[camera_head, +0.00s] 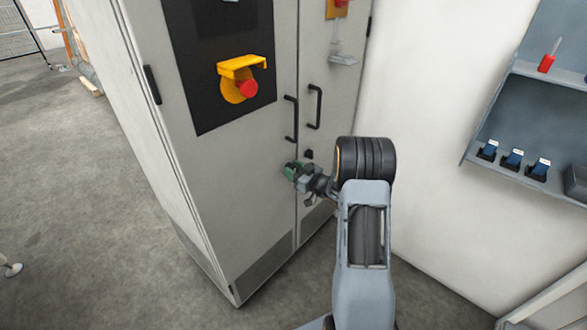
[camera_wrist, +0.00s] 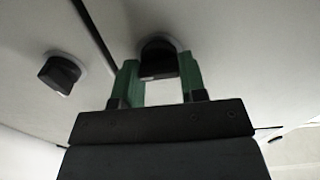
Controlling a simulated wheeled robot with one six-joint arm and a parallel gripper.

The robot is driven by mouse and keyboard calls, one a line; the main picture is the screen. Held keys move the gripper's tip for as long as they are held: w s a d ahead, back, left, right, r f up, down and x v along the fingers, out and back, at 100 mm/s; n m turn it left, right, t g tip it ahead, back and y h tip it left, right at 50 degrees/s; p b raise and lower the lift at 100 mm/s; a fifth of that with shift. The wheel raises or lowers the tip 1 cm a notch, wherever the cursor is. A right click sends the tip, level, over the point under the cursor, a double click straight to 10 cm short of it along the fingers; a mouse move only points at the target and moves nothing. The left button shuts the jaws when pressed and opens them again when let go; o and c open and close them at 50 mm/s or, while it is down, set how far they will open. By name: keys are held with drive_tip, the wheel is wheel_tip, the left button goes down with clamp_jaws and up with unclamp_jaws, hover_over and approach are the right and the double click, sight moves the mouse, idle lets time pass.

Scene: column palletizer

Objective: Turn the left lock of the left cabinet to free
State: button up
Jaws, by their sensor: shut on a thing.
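The light grey cabinet (camera_head: 225,200) stands left of centre in the head view, with two doors meeting at a vertical seam. My gripper (camera_head: 291,171), with green fingers, is at the left door just left of the seam. In the wrist view my gripper (camera_wrist: 158,78) is shut on a black knob, the left lock (camera_wrist: 157,56), with one finger on each side. This lock is hidden behind the fingers in the head view. The right lock (camera_head: 308,154) is a black knob on the other door; it also shows at left in the wrist view (camera_wrist: 60,73).
Two black door handles (camera_head: 291,119) are above the locks. A yellow and red switch (camera_head: 239,80) sits on the left door's black panel. At right, a blue-grey shelf (camera_head: 520,120) holds a red-handled tool and small blue items.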

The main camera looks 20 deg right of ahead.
drive_tip(key=shift+m, duration=0.3)
drive_tip(key=o, duration=0.9)
drive_tip(key=p+v, duration=0.1)
drive_tip(key=v, duration=1.2)
drive_tip(key=shift+s+d, duration=0.2)
drive_tip(key=shift+s, duration=0.2)
